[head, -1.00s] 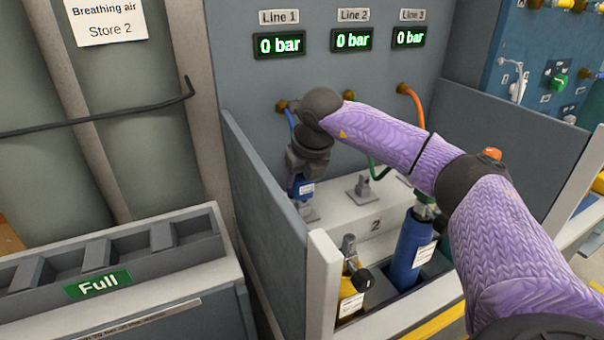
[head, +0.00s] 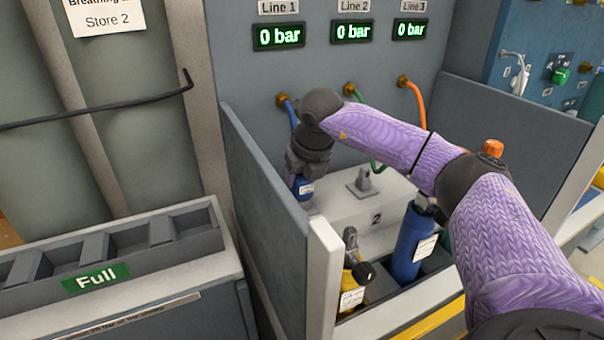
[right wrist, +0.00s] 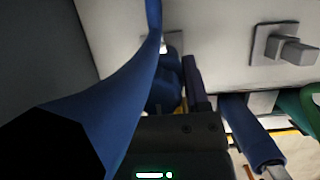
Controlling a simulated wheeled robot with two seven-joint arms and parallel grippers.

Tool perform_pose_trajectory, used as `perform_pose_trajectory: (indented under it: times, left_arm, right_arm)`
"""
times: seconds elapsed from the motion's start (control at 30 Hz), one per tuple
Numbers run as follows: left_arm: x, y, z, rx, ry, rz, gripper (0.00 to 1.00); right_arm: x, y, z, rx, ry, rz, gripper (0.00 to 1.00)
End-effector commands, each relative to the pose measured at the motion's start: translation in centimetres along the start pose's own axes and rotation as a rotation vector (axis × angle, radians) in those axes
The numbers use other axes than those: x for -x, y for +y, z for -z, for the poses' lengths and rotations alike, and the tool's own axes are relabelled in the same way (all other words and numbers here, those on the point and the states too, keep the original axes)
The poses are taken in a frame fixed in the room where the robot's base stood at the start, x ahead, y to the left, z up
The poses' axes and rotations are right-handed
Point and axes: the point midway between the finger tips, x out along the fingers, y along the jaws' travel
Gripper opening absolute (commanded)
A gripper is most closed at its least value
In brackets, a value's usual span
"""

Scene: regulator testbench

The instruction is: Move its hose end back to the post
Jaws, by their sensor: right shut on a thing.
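My right gripper (head: 303,172) points down at the left of the bay, shut on the blue hose end (head: 303,188), which has a white label. In the right wrist view the blue hose end (right wrist: 163,92) shows partly beside a dark finger, and the blue hose (right wrist: 115,95) sweeps past the camera. The hose also shows at the Line 1 outlet (head: 290,113). The hose end is low over the left post's place on the white ledge (head: 335,212). That post is mostly hidden, so I cannot tell whether they touch. My left gripper is not in view.
A bare grey post (head: 364,182) stands on the ledge to the right. A blue cylinder (head: 413,240) and a yellow one (head: 350,290) stand in front. A grey side panel (head: 262,205) is close at left. Line 1 display (head: 279,36) reads 0 bar.

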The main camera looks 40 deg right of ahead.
Motion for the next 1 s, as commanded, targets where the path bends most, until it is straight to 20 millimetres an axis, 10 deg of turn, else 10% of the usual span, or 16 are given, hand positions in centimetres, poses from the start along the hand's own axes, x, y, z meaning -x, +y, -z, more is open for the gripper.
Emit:
perform_pose_trajectory:
  times: [0.17, 0.2, 0.37, 0.63, 1.0]
  left_arm:
    - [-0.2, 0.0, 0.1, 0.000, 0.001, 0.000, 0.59]
    - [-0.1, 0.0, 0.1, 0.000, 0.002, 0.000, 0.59]
    - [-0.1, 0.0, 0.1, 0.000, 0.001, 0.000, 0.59]
    - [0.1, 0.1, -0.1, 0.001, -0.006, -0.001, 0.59]
    - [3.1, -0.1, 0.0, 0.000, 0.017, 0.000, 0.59]
  right_arm:
    - [-0.3, 0.0, 0.1, 0.000, -0.001, 0.000, 0.00]
    - [-0.2, 0.0, 0.1, 0.000, -0.001, 0.000, 0.67]
    - [-0.2, 0.0, 0.1, 0.000, -0.001, 0.000, 1.00]
    - [0.2, 0.0, 0.1, 0.000, 0.000, 0.000, 1.00]
    - [8.8, 0.0, -0.1, 0.001, -0.003, -0.002, 1.00]
